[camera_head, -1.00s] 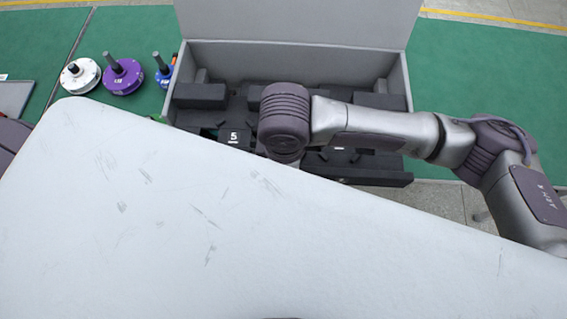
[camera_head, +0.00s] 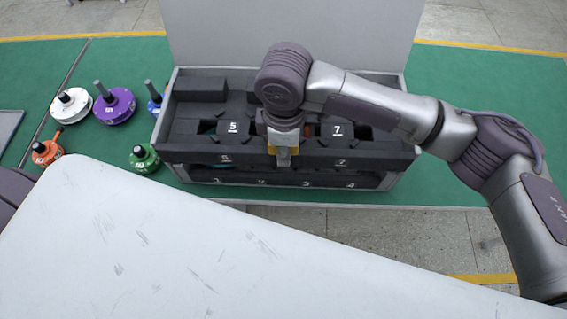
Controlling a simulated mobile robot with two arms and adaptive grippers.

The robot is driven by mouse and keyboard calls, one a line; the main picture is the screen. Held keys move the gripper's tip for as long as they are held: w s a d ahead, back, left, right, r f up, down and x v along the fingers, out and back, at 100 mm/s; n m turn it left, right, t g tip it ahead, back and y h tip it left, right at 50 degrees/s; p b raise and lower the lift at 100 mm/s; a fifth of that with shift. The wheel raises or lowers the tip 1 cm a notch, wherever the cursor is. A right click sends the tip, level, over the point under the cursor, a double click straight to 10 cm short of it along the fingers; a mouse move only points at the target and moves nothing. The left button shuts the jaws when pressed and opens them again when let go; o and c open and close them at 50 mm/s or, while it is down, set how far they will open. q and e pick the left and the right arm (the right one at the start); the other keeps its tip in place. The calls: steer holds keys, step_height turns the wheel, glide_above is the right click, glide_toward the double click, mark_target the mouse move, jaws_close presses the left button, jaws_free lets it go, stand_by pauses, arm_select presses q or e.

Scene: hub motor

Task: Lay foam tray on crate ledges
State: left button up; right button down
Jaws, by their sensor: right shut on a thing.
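The foam tray (camera_head: 385,151) is a dark slab with cut-outs and number labels such as 5 and 7. It lies roughly level across the opening of the grey crate (camera_head: 290,199), below the raised lid. My right gripper (camera_head: 284,157) reaches down from above and is shut on the tray near the middle of its front edge. My arm hides part of the tray's middle and right side. The crate ledges are hidden, so I cannot tell whether the tray touches them. My left gripper is out of view.
The open crate lid (camera_head: 290,35) stands up behind. Left of the crate, on the green mat (camera_head: 60,85), are a white motor (camera_head: 72,103), a purple motor (camera_head: 114,107), a blue motor (camera_head: 154,106), an orange motor (camera_head: 47,154) and a green motor (camera_head: 144,158).

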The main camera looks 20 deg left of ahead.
steer(key=w, duration=0.1)
steer(key=w+b, duration=0.1)
steer(key=shift+w+a+f, duration=0.15)
steer(key=shift+w+a, duration=0.2)
steer(key=shift+a, duration=0.05)
steer(key=shift+f+b, duration=0.9)
steer(key=shift+f, duration=2)
steer(key=shift+f, duration=0.5)
steer(key=c, duration=0.9)
jaws_free()
step_height(320, 180, up, 12)
